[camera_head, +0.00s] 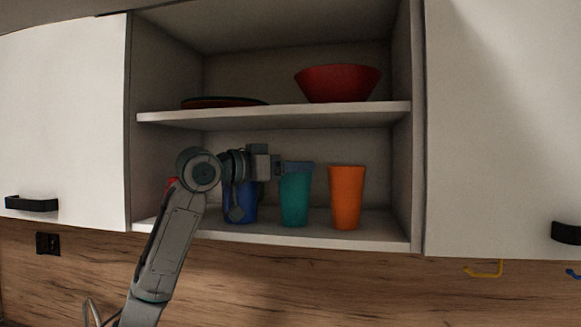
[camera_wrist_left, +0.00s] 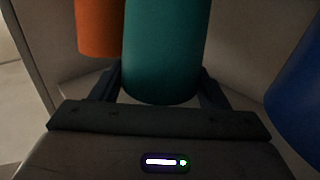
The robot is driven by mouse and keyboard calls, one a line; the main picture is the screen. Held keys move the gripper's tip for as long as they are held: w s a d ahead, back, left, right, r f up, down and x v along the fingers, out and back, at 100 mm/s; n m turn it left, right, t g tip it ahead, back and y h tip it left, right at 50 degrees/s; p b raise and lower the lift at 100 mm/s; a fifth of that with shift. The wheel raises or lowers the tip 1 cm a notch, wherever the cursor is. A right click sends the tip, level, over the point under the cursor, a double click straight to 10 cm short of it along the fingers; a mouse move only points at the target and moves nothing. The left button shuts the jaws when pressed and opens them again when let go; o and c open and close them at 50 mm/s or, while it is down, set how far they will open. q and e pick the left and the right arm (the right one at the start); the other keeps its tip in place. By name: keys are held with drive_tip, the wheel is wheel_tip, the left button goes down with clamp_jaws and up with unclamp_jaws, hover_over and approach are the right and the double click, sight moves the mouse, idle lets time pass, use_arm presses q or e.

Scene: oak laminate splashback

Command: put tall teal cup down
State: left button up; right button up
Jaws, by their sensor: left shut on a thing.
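The tall teal cup (camera_head: 295,200) is upright at the lower shelf of the open cabinet, between a blue cup (camera_head: 245,205) and an orange cup (camera_head: 346,198). My left gripper (camera_head: 298,167) is shut on the teal cup near its rim, reaching in from the left in front of the blue cup. In the left wrist view the teal cup (camera_wrist_left: 162,55) sits between the two fingers. I cannot tell whether its base touches the shelf. My right gripper is not in view.
The lower shelf (camera_head: 300,234) has a little free room right of the orange cup (camera_wrist_left: 98,28). The upper shelf (camera_head: 230,116) above my gripper holds a red bowl (camera_head: 338,83) and a dark plate (camera_head: 222,102). White cabinet doors (camera_head: 65,120) flank the opening.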

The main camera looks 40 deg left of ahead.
use_arm(q)
drive_tip(key=o, duration=1.2)
drive_tip(key=shift+f, duration=0.1)
drive_tip(key=shift+a, duration=0.1)
drive_tip(key=b+v, duration=0.6)
drive_tip(key=v, duration=0.6)
